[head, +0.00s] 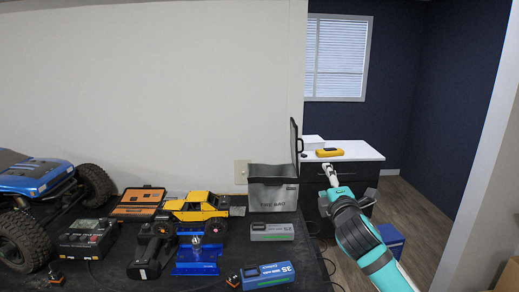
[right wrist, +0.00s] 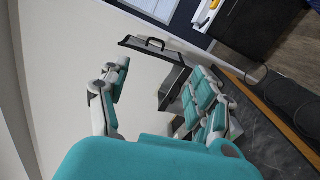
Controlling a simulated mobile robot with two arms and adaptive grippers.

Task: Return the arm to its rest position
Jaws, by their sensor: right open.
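My right arm (head: 380,258), teal with a dark wrist, comes in from the lower right of the head view. Its gripper (head: 347,184) is raised at the right side of the dark table, in front of the white-topped cabinet. In the right wrist view the gripper (right wrist: 160,72) has its two teal and grey fingers spread wide with nothing held between them. The grey bag (right wrist: 176,82) with its lid up shows beyond and between the fingers, apart from them as far as I can tell. My left gripper is not in view.
The dark table (head: 120,275) holds a blue crawler (head: 35,175), a yellow truck (head: 195,207), a charger (head: 88,238), a transmitter (head: 150,250), a blue stand (head: 197,260), a blue battery (head: 267,275), a grey battery (head: 272,231) and the open bag (head: 272,193). A white-topped cabinet (head: 360,150) stands behind.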

